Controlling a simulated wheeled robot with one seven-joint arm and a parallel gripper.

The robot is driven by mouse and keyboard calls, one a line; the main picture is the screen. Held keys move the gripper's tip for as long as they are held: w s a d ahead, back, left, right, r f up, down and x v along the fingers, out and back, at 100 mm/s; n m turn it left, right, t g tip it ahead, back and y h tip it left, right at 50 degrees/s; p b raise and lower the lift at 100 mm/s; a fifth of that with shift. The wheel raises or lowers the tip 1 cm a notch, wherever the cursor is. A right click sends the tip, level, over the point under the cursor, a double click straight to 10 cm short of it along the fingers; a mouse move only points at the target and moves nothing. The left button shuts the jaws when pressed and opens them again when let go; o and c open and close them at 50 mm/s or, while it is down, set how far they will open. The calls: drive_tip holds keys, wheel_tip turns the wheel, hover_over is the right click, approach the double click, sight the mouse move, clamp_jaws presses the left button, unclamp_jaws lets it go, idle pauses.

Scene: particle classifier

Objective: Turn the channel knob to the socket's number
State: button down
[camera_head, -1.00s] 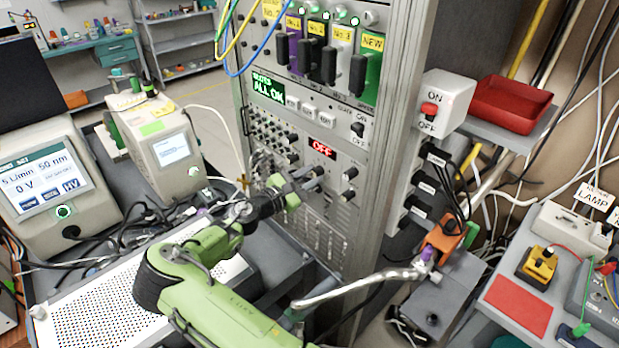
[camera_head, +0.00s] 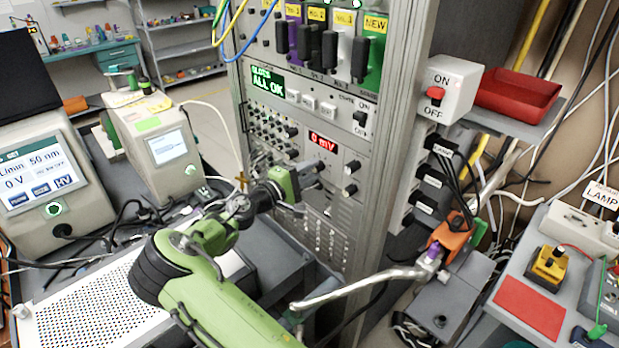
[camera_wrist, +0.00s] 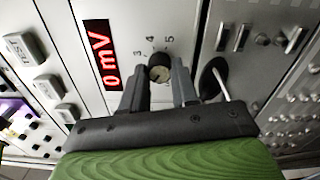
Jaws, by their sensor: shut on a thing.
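The channel knob (camera_wrist: 159,72) is a small dark round knob on the light rack panel in the wrist view. The digits 3, 4 and 5 are printed beside it; other digits are hidden or out of view. My gripper (camera_wrist: 160,82) has one black finger on each side of the knob and is shut on it. Where its pointer aims is not clear. A red display (camera_wrist: 100,55) next to it reads 0 mV; it also shows in the head view (camera_head: 323,142). In the head view my gripper (camera_head: 312,172) is at the rack front, hiding the knob. The socket's number is not readable.
Two dark knobs (camera_head: 352,168) sit right of my gripper on the rack (camera_head: 395,150). Cards labelled No.1 to No.3 and NEW (camera_head: 376,25) are above. A black knob (camera_wrist: 213,75) with a pale pointer is close to the right finger.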

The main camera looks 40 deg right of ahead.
drive_tip(key=m+b, duration=0.3)
drive_tip(key=shift+f+m, duration=0.25)
drive_tip(key=shift+m, duration=0.15)
drive_tip(key=m+b, duration=0.3)
drive_tip(key=shift+m, duration=0.4)
drive_tip(key=m+b, duration=0.9)
drive_tip(key=m, duration=0.1)
drive_tip(key=shift+m+b, duration=0.3)
drive_tip(key=shift+m, duration=0.1)
drive_tip(key=m, duration=0.6)
drive_tip(key=shift+r, duration=0.15)
drive_tip(key=c, duration=0.8)
unclamp_jaws()
drive_tip(key=shift+r, duration=0.1)
drive_tip(key=shift+c, duration=0.2)
drive_tip(key=shift+a, duration=0.1)
